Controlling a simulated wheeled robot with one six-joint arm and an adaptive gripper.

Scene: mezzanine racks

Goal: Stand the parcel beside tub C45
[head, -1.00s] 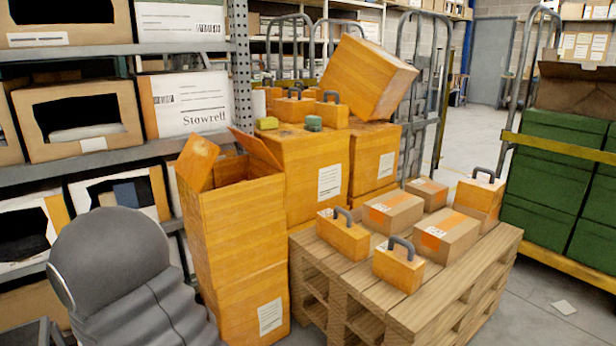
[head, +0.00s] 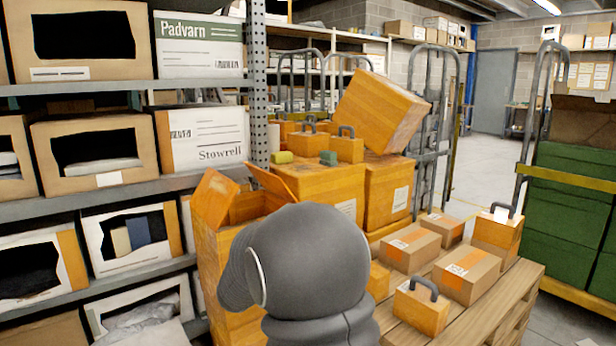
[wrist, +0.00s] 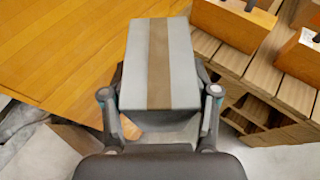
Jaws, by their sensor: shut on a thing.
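The parcel (wrist: 160,50) is a grey box with a brown stripe along it, seen in the wrist view. My gripper (wrist: 160,96) is shut on it, one finger at each side. In the head view my own arm hides the gripper and the parcel. No label reading C45 can be made out, so I cannot tell which container is tub C45. Orange handled tubs stand on the pallet, one at the front (head: 421,308) and one at the right (head: 497,235). Two handled tubs also show at the top right of the wrist view (wrist: 233,22).
The wooden pallet (head: 480,312) also bears taped cartons (head: 466,275). Tall orange boxes (head: 318,185) stand behind, with a tilted box (head: 378,112) on top. An open-flapped orange box (head: 215,240) is beside my arm. Shelving (head: 120,208) fills the left; green crates (head: 565,200) stand right.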

